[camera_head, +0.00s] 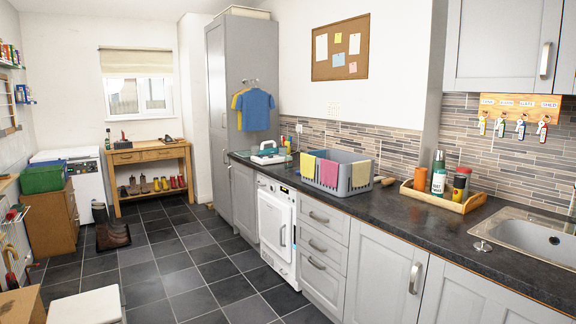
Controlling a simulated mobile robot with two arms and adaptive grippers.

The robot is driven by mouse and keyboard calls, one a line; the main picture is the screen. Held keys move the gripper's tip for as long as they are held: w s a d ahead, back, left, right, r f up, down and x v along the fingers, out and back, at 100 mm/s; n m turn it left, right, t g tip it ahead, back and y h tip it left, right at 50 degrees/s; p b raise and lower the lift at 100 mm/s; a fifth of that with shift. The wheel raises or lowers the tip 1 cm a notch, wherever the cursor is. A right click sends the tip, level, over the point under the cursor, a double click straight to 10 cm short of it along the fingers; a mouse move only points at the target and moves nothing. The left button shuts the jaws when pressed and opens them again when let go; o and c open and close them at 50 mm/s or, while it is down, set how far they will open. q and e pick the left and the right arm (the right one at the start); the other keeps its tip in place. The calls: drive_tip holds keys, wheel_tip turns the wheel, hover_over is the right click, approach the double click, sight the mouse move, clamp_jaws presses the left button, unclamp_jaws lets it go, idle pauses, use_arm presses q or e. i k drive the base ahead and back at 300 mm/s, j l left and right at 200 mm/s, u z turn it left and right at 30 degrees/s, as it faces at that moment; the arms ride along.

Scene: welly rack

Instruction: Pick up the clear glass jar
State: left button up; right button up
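I cannot make out a clear glass jar for certain in the head view. A wooden tray (472,204) on the dark worktop at the right holds a white and green bottle (438,174). Whether either container is glass is too small to tell. Neither of my grippers is in view.
The dark worktop (400,213) carries a grey basket (332,172) with cloths and has a sink (537,238) at the right. A wooden table (150,157) stands under the window. Boots (108,228) stand on the floor. The tiled floor's middle is clear.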

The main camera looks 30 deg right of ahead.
sight(288, 160)
drive_tip(key=i+l+z, duration=0.1)
drive_tip(key=i+z, duration=0.15)
drive_tip(key=i, duration=0.35)
drive_tip(key=i+z, duration=0.2)
drive_tip(key=i, duration=1.8)
drive_tip(key=i+j+z, duration=0.2)
drive_tip(key=i, duration=0.3)
drive_tip(key=i+z, duration=0.25)
drive_tip(key=i, duration=0.25)
drive_tip(key=i+j+z, duration=0.2)
drive_tip(key=i, duration=0.3)
drive_tip(key=i+j+z, duration=0.2)
drive_tip(key=i+j, duration=0.2)
drive_tip(key=i, duration=0.05)
